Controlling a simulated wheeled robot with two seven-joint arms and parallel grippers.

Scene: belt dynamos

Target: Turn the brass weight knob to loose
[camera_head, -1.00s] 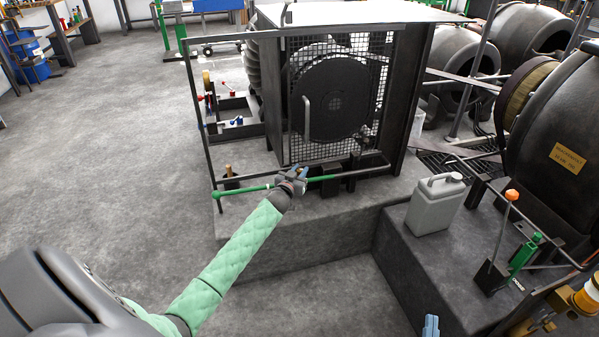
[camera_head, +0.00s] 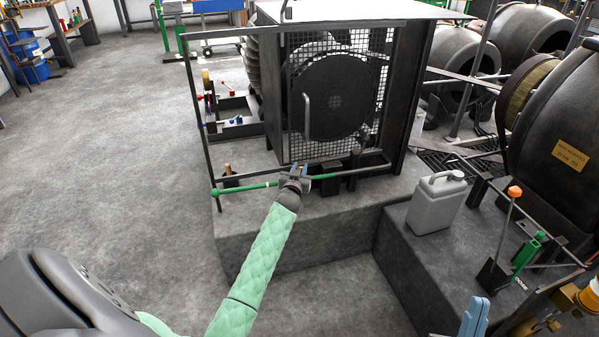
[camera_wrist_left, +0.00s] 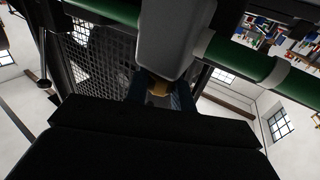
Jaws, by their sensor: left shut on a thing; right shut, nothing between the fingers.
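The brass weight knob (camera_wrist_left: 159,88) shows in the left wrist view between my blue fingertips, under a grey block (camera_wrist_left: 172,38). The block sits around a green rod (camera_wrist_left: 232,54). In the head view the green rod (camera_head: 250,186) runs across the front of the mesh-guarded machine. My left gripper (camera_head: 299,172) is at the rod there and hides the knob; it also shows in the left wrist view (camera_wrist_left: 160,95), shut on the knob. The knob's loose or tight state cannot be told. My right gripper (camera_head: 475,316) is shut and empty at the bottom edge, far from the rod.
A dark metal frame (camera_head: 198,110) surrounds the rod beside the mesh guard (camera_head: 300,135). A grey jerrycan (camera_head: 437,203) stands on the right plinth. Levers with an orange knob (camera_head: 515,192) and a green handle stand near my right gripper. The left floor is clear.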

